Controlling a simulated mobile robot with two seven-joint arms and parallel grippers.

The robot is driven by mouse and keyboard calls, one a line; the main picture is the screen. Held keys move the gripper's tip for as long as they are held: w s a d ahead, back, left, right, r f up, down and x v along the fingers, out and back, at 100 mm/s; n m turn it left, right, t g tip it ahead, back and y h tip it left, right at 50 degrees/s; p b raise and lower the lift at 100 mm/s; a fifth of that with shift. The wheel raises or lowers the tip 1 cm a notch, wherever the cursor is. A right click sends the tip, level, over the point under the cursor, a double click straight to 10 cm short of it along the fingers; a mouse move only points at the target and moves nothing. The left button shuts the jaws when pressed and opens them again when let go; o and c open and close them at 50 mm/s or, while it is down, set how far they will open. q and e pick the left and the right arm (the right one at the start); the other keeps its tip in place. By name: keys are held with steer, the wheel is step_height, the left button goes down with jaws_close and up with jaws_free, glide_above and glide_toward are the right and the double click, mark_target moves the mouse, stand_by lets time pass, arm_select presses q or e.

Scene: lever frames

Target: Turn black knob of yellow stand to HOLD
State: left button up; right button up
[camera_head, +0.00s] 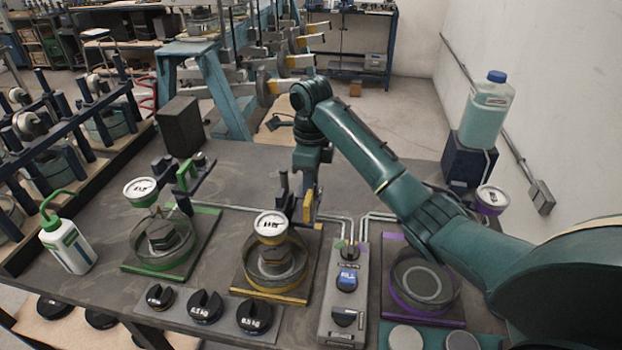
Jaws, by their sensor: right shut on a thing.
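The yellow stand (237,287) is in the middle of the bench, with a glass dish and a round white dial (271,224) over it. A grey control box (332,333) stands just right of it. The box carries a blue knob (347,280) marked FILL and a black knob (344,317) nearer the front edge; the black knob's setting is too small to read. My right gripper (308,192) points down at the back of the yellow stand, shut on its upright lever part, which is mostly hidden by the fingers. My left gripper is out of view.
A green stand (207,232) is to the left and a purple stand (457,312) to the right, partly behind my arm. A green-capped bottle (66,246) is at the left. Black weights (205,306) lie in front. A jug (487,112) stands on a dark block.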

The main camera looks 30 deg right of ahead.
stand_by(0.3)
steer(key=o, duration=1)
steer(key=shift+r, duration=0.1)
